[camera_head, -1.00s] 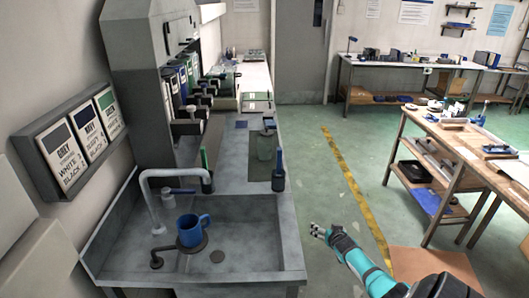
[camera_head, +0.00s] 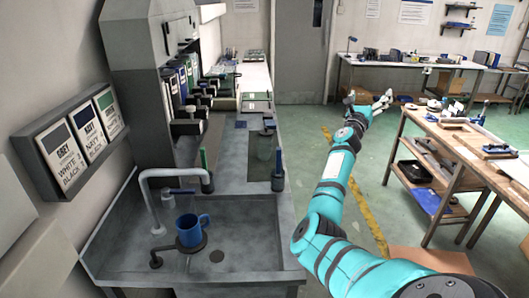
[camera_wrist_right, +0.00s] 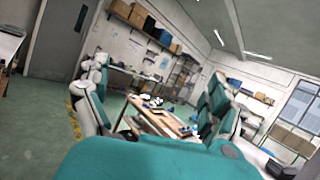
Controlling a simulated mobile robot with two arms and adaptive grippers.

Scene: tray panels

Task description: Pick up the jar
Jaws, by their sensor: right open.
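In the right wrist view the open fingers (camera_wrist_right: 158,75) frame the room and a distant table; the jar does not show there. My left gripper is not in view.
A wooden workbench (camera_head: 460,140) with tools is at the right. Green floor lies open between counter and bench.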

